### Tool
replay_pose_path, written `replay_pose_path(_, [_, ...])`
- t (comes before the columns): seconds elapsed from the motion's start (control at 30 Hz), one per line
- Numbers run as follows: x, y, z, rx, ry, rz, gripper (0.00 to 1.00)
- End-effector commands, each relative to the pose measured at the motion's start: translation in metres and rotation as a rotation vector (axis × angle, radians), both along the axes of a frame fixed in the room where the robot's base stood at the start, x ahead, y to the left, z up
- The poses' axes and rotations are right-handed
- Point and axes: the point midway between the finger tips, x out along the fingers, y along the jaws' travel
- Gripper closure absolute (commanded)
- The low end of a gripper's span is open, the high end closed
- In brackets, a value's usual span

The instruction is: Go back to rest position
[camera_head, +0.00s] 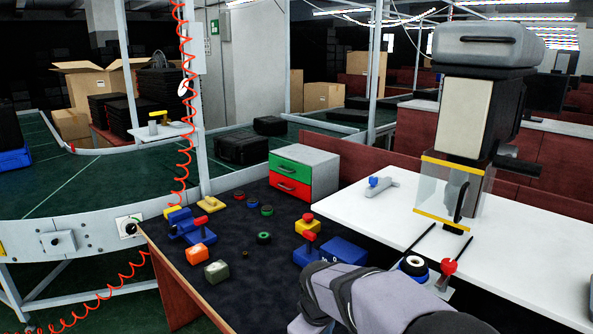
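My grey-purple arm comes in at the bottom edge, right of centre, over the front of the dark work table (232,256). Its rounded link bends down toward the bottom of the picture. The fingers of my gripper do not show; they are below the picture edge or behind the arm. I cannot see whether anything is held.
A cabinet with green and red drawers (303,171) stands at the table's back. An orange block (197,254), a grey-green block (216,271), blue fixtures (343,250) and several small rings lie on the table. A press machine (471,120) stands right, on a white table (520,233).

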Motion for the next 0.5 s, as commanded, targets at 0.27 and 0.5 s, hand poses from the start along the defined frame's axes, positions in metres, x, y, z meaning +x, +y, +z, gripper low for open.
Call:
replay_pose_path(0.27, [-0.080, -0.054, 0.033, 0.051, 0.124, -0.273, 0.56])
replay_pose_path(0.5, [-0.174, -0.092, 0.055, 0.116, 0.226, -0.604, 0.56])
